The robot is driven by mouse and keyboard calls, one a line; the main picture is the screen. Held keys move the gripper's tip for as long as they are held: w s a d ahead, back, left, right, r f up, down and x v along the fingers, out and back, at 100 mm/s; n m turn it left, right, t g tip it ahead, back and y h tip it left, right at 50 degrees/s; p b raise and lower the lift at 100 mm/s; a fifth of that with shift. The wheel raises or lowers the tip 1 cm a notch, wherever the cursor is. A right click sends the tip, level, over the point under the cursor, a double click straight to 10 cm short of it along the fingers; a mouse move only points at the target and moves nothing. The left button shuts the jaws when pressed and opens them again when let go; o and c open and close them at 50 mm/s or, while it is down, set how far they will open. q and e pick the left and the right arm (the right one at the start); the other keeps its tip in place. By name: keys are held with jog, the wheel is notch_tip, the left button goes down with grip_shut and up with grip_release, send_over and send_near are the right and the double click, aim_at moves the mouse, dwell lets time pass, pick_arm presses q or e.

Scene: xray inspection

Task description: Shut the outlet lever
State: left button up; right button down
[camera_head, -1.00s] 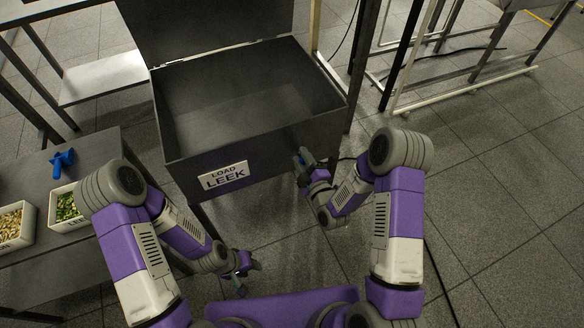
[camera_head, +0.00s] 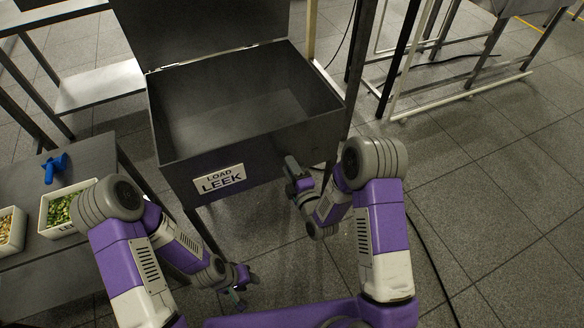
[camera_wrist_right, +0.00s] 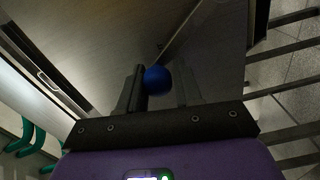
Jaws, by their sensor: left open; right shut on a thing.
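The lever shows as a round blue knob (camera_wrist_right: 157,80) in the right wrist view. It lies between the fingers of my right gripper (camera_wrist_right: 160,88), which is shut on it. In the head view my right gripper (camera_head: 292,168) is at the front right of the dark open hopper (camera_head: 250,137), beside its outer wall. There the knob is hidden by the gripper, and the lever's shaft cannot be made out. My left gripper (camera_head: 238,287) is open and empty, low over the floor, away from the lever.
A side table (camera_head: 95,158) at the left holds a white bin of green pieces (camera_head: 60,211), a bin of pale pieces (camera_head: 8,232) and a blue object (camera_head: 55,167). Metal frames stand behind at the right.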

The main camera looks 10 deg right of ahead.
jog(key=shift+w+d+h, duration=0.15)
jog(key=shift+d+h, duration=0.15)
jog(key=shift+d, duration=0.1)
jog(key=c, duration=0.9)
grip_release()
jog(key=shift+o, duration=0.2)
jog(key=shift+a, duration=0.15)
jog(key=p+v, duration=0.1)
jog(key=v, duration=0.6)
jog(key=shift+s, duration=0.35)
